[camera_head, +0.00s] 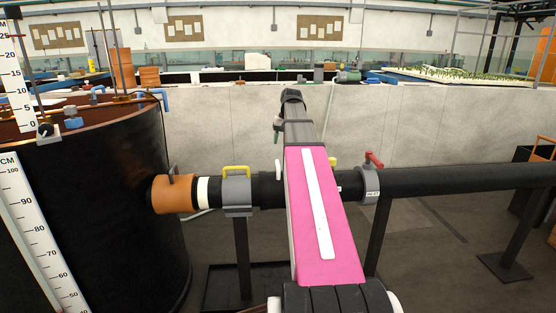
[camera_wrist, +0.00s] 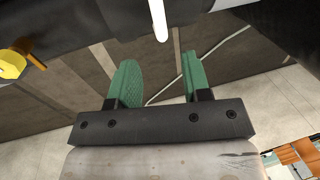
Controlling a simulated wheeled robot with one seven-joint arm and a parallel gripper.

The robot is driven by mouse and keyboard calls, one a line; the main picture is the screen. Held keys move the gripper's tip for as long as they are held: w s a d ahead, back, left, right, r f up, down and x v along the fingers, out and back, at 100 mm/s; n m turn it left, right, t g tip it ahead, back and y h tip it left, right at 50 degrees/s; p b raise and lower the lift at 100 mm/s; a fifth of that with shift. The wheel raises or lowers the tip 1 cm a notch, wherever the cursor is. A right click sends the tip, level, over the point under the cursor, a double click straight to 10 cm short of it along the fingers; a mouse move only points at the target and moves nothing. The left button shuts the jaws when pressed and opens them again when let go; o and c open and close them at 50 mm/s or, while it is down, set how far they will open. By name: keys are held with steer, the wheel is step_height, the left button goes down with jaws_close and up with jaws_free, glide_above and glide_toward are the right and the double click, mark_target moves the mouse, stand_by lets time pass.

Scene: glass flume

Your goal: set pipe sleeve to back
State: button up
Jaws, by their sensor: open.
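My gripper (camera_wrist: 157,62) is open in the wrist view, with two green fingers apart and nothing between them. A white peg-like handle (camera_wrist: 158,18) hangs in front of the gap between the fingertips, close to the dark pipe. In the head view the black pipe (camera_head: 420,181) runs across, and a black sleeve-like section (camera_head: 265,187) with a white handle (camera_head: 278,168) sits on it, partly hidden by my pink arm link. I cannot tell for certain which section is the sleeve. My gripper is hidden or unclear in the head view.
Left of that section are a grey clamp (camera_head: 237,193) with a yellow handle and an orange collar (camera_head: 172,194) at the black tank (camera_head: 100,205). A grey ring (camera_head: 369,185) with a red handle is to the right. A pale concrete wall (camera_head: 430,140) stands behind.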

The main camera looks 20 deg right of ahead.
mark_target(278, 161)
steer(key=f, duration=0.3)
steer(key=a+f, duration=0.1)
steer(key=f, duration=0.4)
steer(key=shift+w+a+f, duration=0.25)
steer(key=shift+a+f, duration=0.1)
